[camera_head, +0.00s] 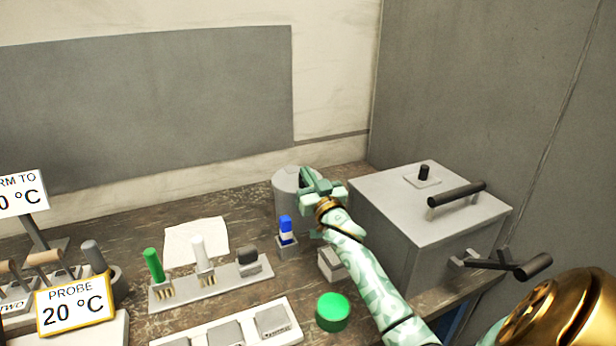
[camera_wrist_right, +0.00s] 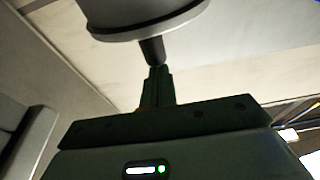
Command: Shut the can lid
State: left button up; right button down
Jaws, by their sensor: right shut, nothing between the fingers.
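The grey round can (camera_head: 287,205) stands at the back of the bench, left of the big grey box. Its top is partly covered by my right gripper (camera_head: 312,181), so I cannot tell how its lid sits. In the right wrist view, a grey round body with a rim (camera_wrist_right: 140,22), likely the can or its lid, is just ahead. A dark peg (camera_wrist_right: 151,50) sticks out of it towards the closed fingertips of my right gripper (camera_wrist_right: 157,70). The fingers are shut with nothing between them, at or very near the peg's end. My left gripper is not in view.
A grey box (camera_head: 425,205) with a black-handled lid stands close on the right. A blue-capped vial (camera_head: 286,230) stands in front of the can. A green round cap (camera_head: 332,311) lies nearer. A rack (camera_head: 205,288) and white paper (camera_head: 196,242) are to the left.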

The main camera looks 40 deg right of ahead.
jog(key=shift+f, duration=0.25)
notch_tip(320, 180, up, 5)
jog(key=p, duration=0.5)
jog(key=f+v, duration=0.1)
jog(key=v, duration=0.9)
jog(key=shift+f, duration=0.25)
jog(key=shift+w, duration=0.1)
